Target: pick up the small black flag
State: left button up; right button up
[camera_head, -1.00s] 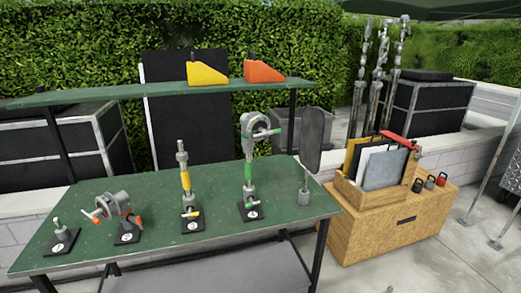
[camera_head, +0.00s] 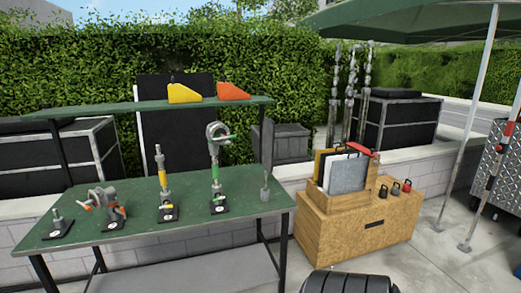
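In the head view a wooden box (camera_head: 325,193) on a wooden cabinet holds several upright flat panels with handles. A black panel (camera_head: 329,160) stands between a yellow one at the left and a white one, with a grey one (camera_head: 347,175) in front. The black panel is mostly hidden. A dark, narrow oval paddle (camera_head: 267,143) stands upright in a small grey holder (camera_head: 265,190) at the right end of the green table. I cannot tell which of the two is the small black flag. Neither of my grippers is in view.
The green table (camera_head: 120,238) carries several clamps on black bases. A shelf (camera_head: 120,108) above it holds a yellow and an orange wedge. Three small weights stand on the wooden cabinet (camera_head: 345,236). A black ribbed shape shows at the bottom edge. Bare ground lies right of the cabinet.

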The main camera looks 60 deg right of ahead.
aim_at(268, 132)
jog(key=z, duration=0.2)
jog(key=i, duration=1.45)
jog(key=z, duration=1.25)
jog(key=i, duration=1)
jog(key=z, duration=1.15)
